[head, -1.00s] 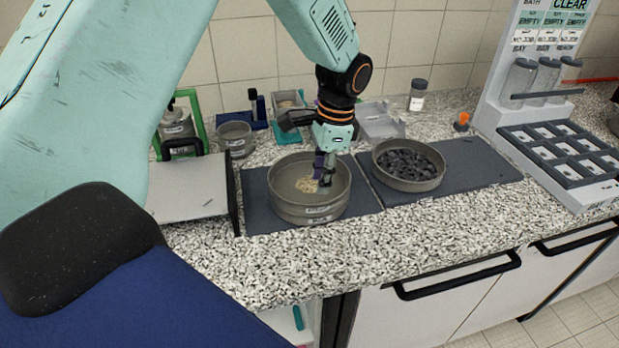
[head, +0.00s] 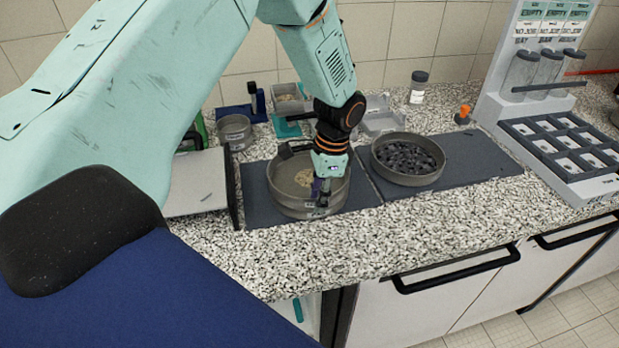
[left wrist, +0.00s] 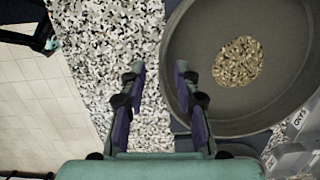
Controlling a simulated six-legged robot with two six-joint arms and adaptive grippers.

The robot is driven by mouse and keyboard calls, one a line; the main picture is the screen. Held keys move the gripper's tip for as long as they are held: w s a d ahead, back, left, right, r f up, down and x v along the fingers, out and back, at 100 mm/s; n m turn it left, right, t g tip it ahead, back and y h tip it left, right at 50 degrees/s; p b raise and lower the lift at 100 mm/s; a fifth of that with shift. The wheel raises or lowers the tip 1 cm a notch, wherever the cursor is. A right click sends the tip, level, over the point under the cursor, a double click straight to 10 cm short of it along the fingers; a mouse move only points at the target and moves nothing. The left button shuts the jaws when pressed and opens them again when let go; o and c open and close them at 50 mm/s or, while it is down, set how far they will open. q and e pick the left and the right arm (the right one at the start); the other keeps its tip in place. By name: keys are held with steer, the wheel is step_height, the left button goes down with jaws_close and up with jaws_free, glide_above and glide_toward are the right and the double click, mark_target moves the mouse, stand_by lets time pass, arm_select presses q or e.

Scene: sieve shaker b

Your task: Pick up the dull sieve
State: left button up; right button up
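A round grey sieve (head: 283,200) with pale grains inside stands on the left dark mat; it has a dull finish and small labels on its side. A second grey sieve (head: 408,179) holding dark lumps stands on the right mat. My left gripper (head: 319,203) points down at the near right wall of the sieve with grains, partly covering it. In the left wrist view my left gripper (left wrist: 159,75) is open, and the rim of that sieve (left wrist: 166,60) shows between and beyond its fingers. I cannot tell whether they touch. My right gripper is out of view.
A small grey cup (head: 234,132) stands behind on the left, near a pale platform (head: 198,183). A capped jar (head: 418,87) stands at the back. A white rack with vials (head: 545,75) is at the right. The speckled counter (head: 290,255) is clear in front.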

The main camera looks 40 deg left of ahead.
arm_select(q)
steer(key=shift+c, duration=0.2)
steer(key=shift+s+a, duration=0.15)
steer(key=c, duration=0.6)
jaws_close()
steer(key=shift+r, duration=0.15)
